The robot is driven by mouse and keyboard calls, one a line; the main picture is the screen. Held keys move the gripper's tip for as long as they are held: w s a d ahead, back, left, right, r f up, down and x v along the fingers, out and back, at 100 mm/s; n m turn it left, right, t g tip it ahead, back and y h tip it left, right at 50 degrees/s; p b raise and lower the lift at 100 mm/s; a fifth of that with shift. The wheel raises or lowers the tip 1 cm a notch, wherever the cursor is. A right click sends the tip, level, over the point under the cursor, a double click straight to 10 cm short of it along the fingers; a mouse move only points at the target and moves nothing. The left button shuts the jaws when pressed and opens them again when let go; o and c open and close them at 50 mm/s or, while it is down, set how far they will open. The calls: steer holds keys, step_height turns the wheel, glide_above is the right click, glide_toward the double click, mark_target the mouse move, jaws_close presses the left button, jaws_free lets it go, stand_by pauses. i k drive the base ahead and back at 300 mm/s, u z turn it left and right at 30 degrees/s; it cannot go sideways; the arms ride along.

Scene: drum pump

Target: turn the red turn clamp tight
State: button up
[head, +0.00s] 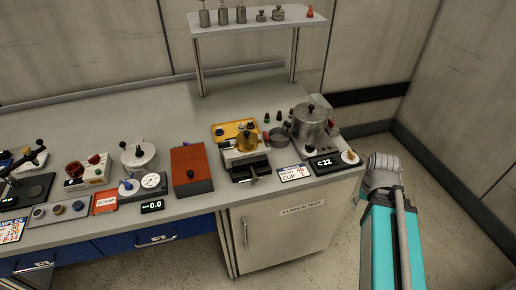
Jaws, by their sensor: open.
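I cannot pick out the red turn clamp for certain in the head view. Small red parts show on the bench at the left, where a device (88,170) carries red knobs. No fingers of my gripper show. Only part of my own teal and grey arm is in view at the lower right, beside the bench's right end.
The grey bench (225,115) holds a red-orange box (191,168), a yellow tray (222,132), a lidded steel pot (309,124) and a white gauge device (139,157). The raised shelf (250,19) stands behind. A cabinet (285,235) is below. Floor is clear at the right.

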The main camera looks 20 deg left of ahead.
mark_target(266, 138)
steer(key=z, duration=0.4)
steer(key=k, duration=1.25)
steer(key=u, duration=1.05)
steer(key=i, duration=0.9)
